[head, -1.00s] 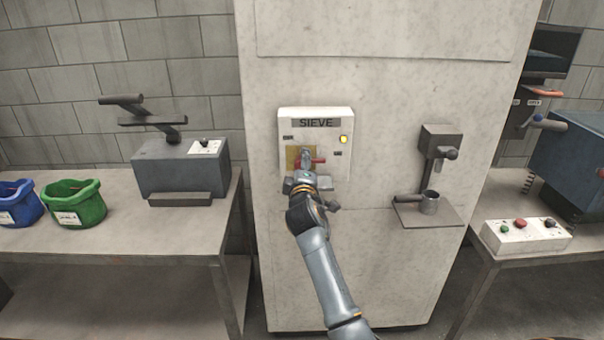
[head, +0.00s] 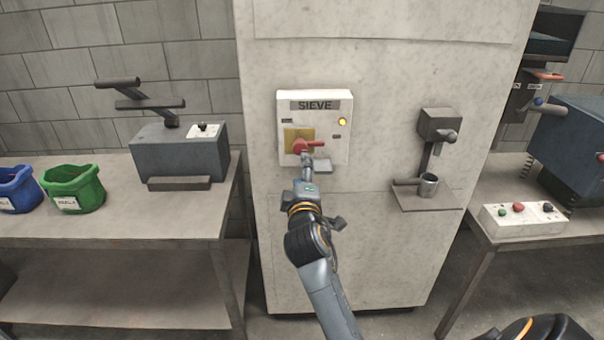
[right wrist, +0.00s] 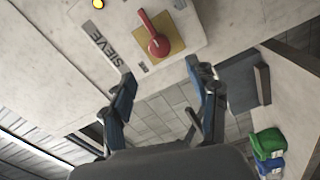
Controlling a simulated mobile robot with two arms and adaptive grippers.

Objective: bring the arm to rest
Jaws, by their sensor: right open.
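My right arm reaches in from below in the head view. Its gripper (head: 307,168) is just below the red rotary handle (head: 308,146) on the SIEVE panel (head: 286,110). The handle points to the right over a yellow plate (head: 291,133). In the right wrist view, my right gripper (right wrist: 163,84) has its fingers spread with nothing between them. The red handle (right wrist: 154,34) is beyond the fingertips, apart from them. My left gripper is not in view.
A yellow lamp (head: 342,122) is lit on the panel. A holder with a metal cup (head: 428,185) is to the right. A button box (head: 523,219) is on the right table. Green (head: 74,188) and blue (head: 17,189) bags are on the left table.

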